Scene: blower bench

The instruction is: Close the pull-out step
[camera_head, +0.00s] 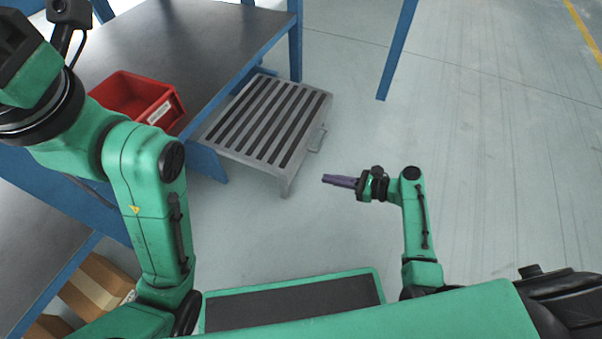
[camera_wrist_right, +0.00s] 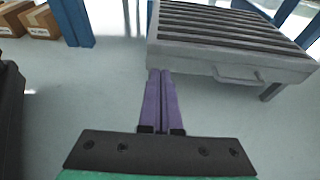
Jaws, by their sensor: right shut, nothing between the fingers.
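The pull-out step (camera_head: 287,172) is a grey slatted platform that sticks out from under the blue-framed bench in the head view. Its front edge carries a small handle (camera_head: 318,138). My right gripper (camera_head: 324,179) has purple fingers and is shut and empty, in front of the step and apart from it. In the right wrist view the shut fingers (camera_wrist_right: 162,73) point towards the step's front face (camera_wrist_right: 200,60), with the handle (camera_wrist_right: 238,77) to their right. My left arm shows at the left of the head view, but its gripper is not clearly seen.
A red bin (camera_head: 118,92) stands on the dark bench top (camera_head: 190,35) near the step. A blue post (camera_head: 397,50) rises from the floor at the back. Cardboard boxes (camera_head: 95,285) lie low at the left.

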